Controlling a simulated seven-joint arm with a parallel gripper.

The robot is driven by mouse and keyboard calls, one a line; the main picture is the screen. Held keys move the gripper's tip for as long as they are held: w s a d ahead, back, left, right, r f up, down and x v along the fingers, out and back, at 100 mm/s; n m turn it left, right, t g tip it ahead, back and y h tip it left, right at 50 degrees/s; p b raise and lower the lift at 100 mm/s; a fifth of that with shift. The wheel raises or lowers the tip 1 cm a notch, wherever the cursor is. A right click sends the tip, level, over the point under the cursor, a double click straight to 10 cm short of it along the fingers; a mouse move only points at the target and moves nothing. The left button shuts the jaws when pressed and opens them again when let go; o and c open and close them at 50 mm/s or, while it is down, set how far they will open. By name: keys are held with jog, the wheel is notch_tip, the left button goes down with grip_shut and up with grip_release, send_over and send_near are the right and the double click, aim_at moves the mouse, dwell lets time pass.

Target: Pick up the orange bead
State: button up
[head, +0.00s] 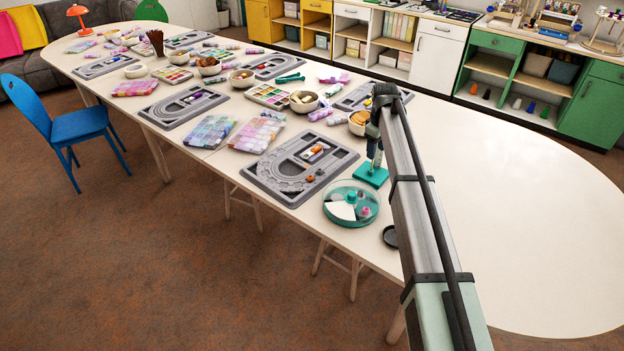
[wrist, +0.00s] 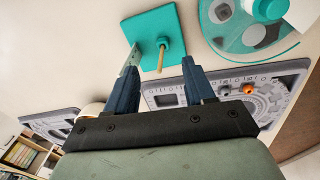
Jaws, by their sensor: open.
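The orange bead (wrist: 248,88) lies on a grey bead board (wrist: 283,84) in the wrist view, close to a small dark bead (wrist: 225,91). In the head view a small orange spot on the board (head: 310,179) looks like this bead. My gripper (wrist: 161,88) is open, with nothing between its two blue fingers.
A teal square stand with an upright wooden peg (wrist: 160,60) is just beyond the fingers. A round teal-rimmed tray (head: 351,204) sits beside the board. A bowl (head: 358,123) stands behind. The table's right part (head: 530,220) is clear.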

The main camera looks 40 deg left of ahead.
jog(key=s+a+r+m+g, duration=0.1)
jog(key=s+a+r+g, duration=0.1)
jog(key=s+a, duration=0.5)
jog(key=s+a+r+g, duration=0.1)
jog(key=s+a, duration=0.4)
jog(key=a, duration=0.4)
send_near(310, 181)
jog(key=shift+w+a+f, duration=0.15)
jog(key=shift+a+f, duration=0.1)
jog(key=shift+f, duration=0.3)
jog(key=shift+w+a+f, duration=0.15)
jog(key=shift+a+f, duration=0.05)
jog(key=shift+f, duration=0.35)
jog(key=shift+s+d+f, duration=0.1)
jog(key=shift+s+f, duration=0.05)
jog(key=shift+f, duration=0.7)
jog(key=shift+s+a+f, duration=0.1)
jog(key=shift+s+f, duration=0.05)
jog(key=shift+f, duration=0.7)
jog(key=shift+s+d+f, duration=0.1)
jog(key=shift+s+f, duration=0.1)
jog(key=shift+f, duration=0.65)
jog(key=shift+s+f, duration=0.1)
jog(key=shift+f, duration=0.05)
grip_shut()
